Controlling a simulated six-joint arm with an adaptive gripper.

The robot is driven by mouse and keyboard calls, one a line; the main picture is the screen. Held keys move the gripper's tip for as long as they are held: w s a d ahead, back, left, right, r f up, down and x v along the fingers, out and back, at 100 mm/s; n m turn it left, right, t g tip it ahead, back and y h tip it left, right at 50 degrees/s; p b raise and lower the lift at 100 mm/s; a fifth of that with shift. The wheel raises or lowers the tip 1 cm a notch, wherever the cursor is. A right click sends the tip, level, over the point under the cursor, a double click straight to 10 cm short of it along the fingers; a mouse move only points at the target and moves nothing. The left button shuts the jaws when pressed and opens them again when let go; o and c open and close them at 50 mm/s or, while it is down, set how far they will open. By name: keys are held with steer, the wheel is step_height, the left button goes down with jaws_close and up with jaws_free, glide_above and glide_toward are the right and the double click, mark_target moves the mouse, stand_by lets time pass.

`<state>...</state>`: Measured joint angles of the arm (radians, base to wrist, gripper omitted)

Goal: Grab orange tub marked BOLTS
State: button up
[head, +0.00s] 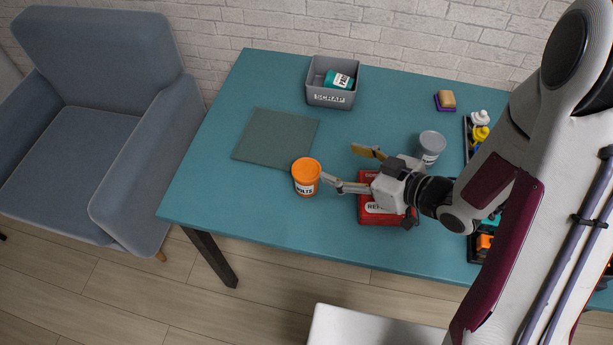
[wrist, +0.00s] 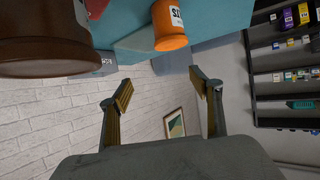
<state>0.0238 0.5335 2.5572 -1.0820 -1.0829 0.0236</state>
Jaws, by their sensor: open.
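The orange tub (head: 306,178) stands upright on the teal table, with a white label on its side that reads partly as "BOLTS". My gripper (head: 341,163) is open and empty, just right of the tub in the head view, with its fingers pointing left toward it. One fingertip appears close to the tub's right side; whether they touch I cannot tell. In the wrist view the orange tub (wrist: 170,32) is at the top, beyond the two spread fingertips (wrist: 162,78), with nothing between them.
A red box (head: 375,211) lies under my gripper. A grey tub (head: 432,147) stands behind it. A grey SCRAP bin (head: 331,96) holding a teal item is at the back. A flat green mat (head: 275,138) lies left. A dark rounded object (wrist: 45,45) looms close in the wrist view.

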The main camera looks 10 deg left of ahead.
steer(key=shift+s+a+f+y, duration=0.1)
steer(key=shift+s+a+y, duration=0.6)
steer(key=shift+s+a, duration=0.15)
steer(key=shift+f, duration=0.1)
glide_toward(317, 181)
steer(key=shift+g, duration=0.3)
steer(key=shift+x, duration=3.5)
steer(key=shift+w+f, duration=0.1)
steer(key=shift+w, duration=0.05)
steer(key=shift+x, duration=2.4)
steer(key=c, duration=1.7)
steer(key=shift+o, duration=0.2)
steer(key=shift+r, duration=0.2)
